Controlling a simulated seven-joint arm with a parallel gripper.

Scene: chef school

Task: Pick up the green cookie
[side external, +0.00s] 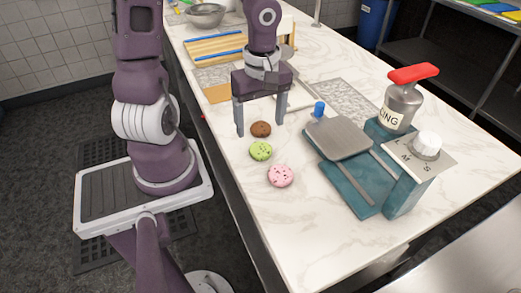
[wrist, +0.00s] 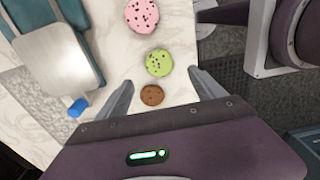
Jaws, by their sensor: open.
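The green cookie (side external: 261,150) is round with dark chips and lies flat on the white marble counter (side external: 310,240). In the wrist view the green cookie (wrist: 159,63) lies just beyond my fingertips, between their lines. A brown cookie (side external: 261,129) lies behind it in the side view, and a pink cookie (side external: 280,176) in front. My gripper (side external: 260,128) is open and empty, pointing down above the counter, with the brown cookie (wrist: 152,95) between its fingers in the wrist view. I cannot tell the exact fingertip height.
A wooden tray (side external: 215,50) and a metal bowl (side external: 205,15) are farther back. The counter's front is clear.

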